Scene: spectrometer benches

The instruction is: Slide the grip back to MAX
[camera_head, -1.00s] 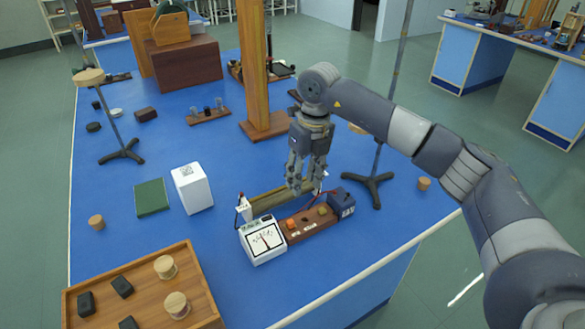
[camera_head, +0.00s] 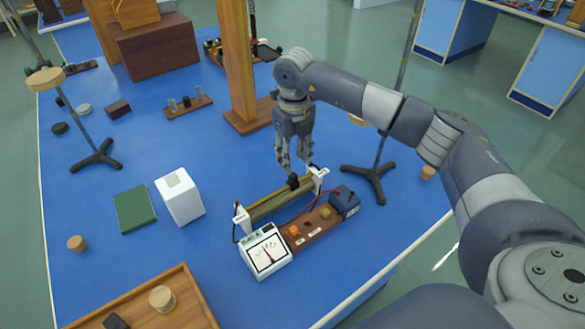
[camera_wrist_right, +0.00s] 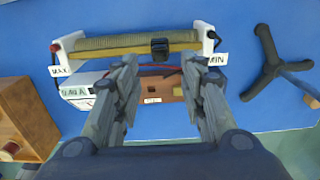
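The rheostat coil (camera_head: 268,203) lies behind the meter in the head view, between two white end blocks. In the wrist view the coil (camera_wrist_right: 115,43) has the MAX label (camera_wrist_right: 61,70) at its left end and the MIN label (camera_wrist_right: 217,59) at its right end. The black grip (camera_head: 293,182) sits on the bar nearer MIN; it also shows in the wrist view (camera_wrist_right: 160,48). My right gripper (camera_head: 293,168) points down over the grip. In the wrist view its fingers (camera_wrist_right: 161,70) are apart, with nothing visible between them. My left gripper is not in view.
A white needle meter (camera_head: 266,251) and a brown circuit board (camera_head: 313,229) with a dark blue box (camera_head: 344,201) stand in front of the rheostat. A stand's dark tripod foot (camera_head: 371,180) is to the right. A wooden post (camera_head: 236,60) rises behind.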

